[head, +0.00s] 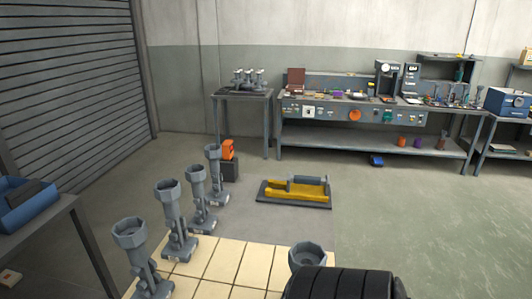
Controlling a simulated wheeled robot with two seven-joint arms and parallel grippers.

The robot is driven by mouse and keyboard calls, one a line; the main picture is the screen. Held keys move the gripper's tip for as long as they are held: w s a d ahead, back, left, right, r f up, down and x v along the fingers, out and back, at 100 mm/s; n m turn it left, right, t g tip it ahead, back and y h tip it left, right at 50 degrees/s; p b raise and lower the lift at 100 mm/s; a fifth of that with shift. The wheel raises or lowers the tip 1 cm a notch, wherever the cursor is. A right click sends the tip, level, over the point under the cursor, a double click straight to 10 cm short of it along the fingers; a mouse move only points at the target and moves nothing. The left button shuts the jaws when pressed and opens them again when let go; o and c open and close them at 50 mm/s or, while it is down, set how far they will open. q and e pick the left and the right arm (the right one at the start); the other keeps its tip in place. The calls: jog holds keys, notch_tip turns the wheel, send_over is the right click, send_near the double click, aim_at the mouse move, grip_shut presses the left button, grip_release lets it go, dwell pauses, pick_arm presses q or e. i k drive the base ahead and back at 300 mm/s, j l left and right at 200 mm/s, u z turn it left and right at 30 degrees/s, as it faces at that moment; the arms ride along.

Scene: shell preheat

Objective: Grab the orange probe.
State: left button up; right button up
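I cannot make out a thing that is clearly an orange probe. An orange boxy item (228,149) stands on a small dark grey box (230,171) on the floor, behind the grey stands. A round orange part (355,115) shows on the front of the long workbench (300,112) at the back. A small orange-red item (402,141) is on the bench's lower shelf. Several small items on the bench top are too small to tell apart. Neither of my grippers is in view.
Several grey stands with cup-like tops (170,205) line the left of a cream tiled platform (225,262). A yellow item lies on a dark floor tray (262,196). A black ribbed shape (340,283) fills the bottom centre. The floor at right is clear.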

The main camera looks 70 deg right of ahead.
aim_at(227, 145)
jog(key=z, duration=3.4)
jog(key=l+z, duration=0.1)
jog(key=l, duration=0.3)
jog(key=i+l+z, duration=0.1)
jog(key=l, duration=0.25)
jog(key=i+l+z, duration=0.15)
jog(key=l, duration=0.2)
jog(key=i+l+z, duration=0.1)
jog(key=l, duration=0.25)
jog(key=i+u, duration=0.3)
jog(key=i+l+u, duration=0.3)
jog(key=i, duration=0.2)
jog(key=i+l+u, duration=0.3)
jog(key=i+u, duration=0.4)
jog(key=i, duration=1.4)
jog(key=i+u, duration=0.45)
jog(key=i+l+u, duration=0.25)
jog(key=i+u, duration=0.2)
jog(key=i+l+u, duration=0.45)
jog(key=j, duration=0.1)
